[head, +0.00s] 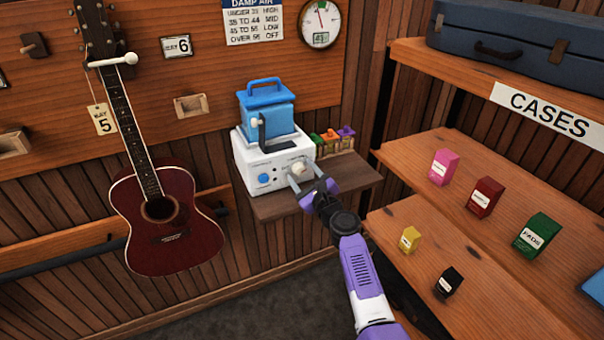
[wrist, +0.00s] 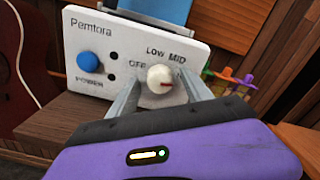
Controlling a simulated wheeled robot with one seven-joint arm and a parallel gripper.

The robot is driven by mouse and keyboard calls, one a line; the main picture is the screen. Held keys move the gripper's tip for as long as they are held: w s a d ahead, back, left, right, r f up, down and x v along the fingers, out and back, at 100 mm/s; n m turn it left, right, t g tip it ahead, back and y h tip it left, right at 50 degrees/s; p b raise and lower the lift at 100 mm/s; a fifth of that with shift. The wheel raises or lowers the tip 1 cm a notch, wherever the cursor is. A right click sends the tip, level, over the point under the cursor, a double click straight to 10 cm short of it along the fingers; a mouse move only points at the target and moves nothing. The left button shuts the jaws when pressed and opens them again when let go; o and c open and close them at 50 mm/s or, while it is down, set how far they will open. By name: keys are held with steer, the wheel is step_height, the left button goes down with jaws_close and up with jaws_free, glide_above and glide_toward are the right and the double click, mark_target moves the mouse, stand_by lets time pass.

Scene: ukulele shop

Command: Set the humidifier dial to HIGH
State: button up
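The humidifier (head: 262,160) is a white box with a blue tank, standing on a small wooden wall shelf. Its front panel (wrist: 95,45) fills much of the wrist view. The cream dial (wrist: 160,78) has a red mark pointing right and slightly down, past the MID label. OFF, LOW and MID are readable; no HIGH label shows, and my right finger covers part of the panel there. My gripper (head: 307,178) is at the dial, with one finger on each side. In the wrist view my gripper (wrist: 162,80) looks open, with narrow gaps beside the dial.
A blue POWER knob (wrist: 90,62) is left of the dial. A red guitar (head: 190,245) hangs at left. Shelves with small boxes (head: 484,196) are at right. A DAMP AIR chart (head: 253,22) and round gauge (head: 320,22) hang above.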

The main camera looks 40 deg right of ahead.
steer(key=p+v, duration=0.1)
steer(key=v, duration=0.6)
steer(key=shift+s, duration=0.35)
steer(key=shift+a, duration=0.1)
stand_by(0.4)
